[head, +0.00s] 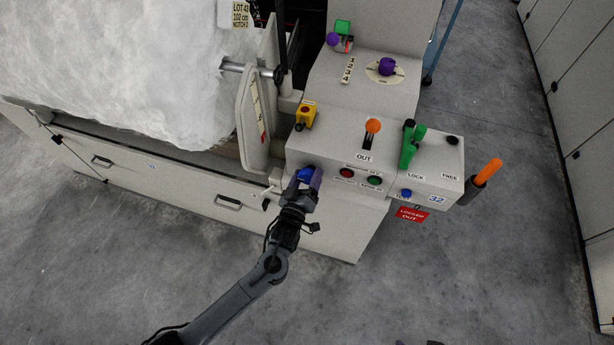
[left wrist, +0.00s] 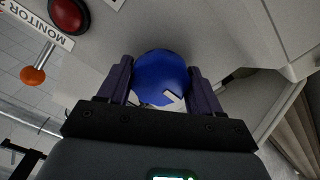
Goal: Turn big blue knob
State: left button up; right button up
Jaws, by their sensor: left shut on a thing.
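The big blue knob (left wrist: 160,77) sits on the front face of the machine's control box, with a small white mark near its lower edge in the left wrist view. In the head view it shows as a blue patch (head: 305,174), partly hidden by my gripper. My left gripper (head: 307,178) is shut on the knob, one finger on each side of it; both fingers show in the left wrist view (left wrist: 160,82). My right gripper is in neither view.
Beside the knob are a red button (head: 347,173) and a green button (head: 375,180). Above are an orange-topped lever (head: 373,126), a green handle (head: 409,147) and a yellow box (head: 305,115). A smaller blue knob (head: 406,193) sits right, above a red tag (head: 412,214). White fibre (head: 130,70) lies left.

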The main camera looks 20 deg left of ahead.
pick_arm(q)
jog(key=shift+r+m+p, duration=0.2)
jog(key=shift+m+p, duration=0.15)
jog(key=shift+m, duration=0.05)
jog(key=shift+r+m+p, duration=0.15)
jog(key=shift+m+p, duration=0.9)
jog(key=shift+m, duration=0.05)
jog(key=m+p, duration=0.1)
jog(key=m, duration=0.2)
jog(key=shift+w+d+p, duration=0.1)
jog(key=shift+p, duration=0.3)
jog(key=shift+m+p, duration=0.45)
jog(key=shift+m, duration=0.35)
jog(key=o, duration=1)
jog(key=shift+f, duration=0.2)
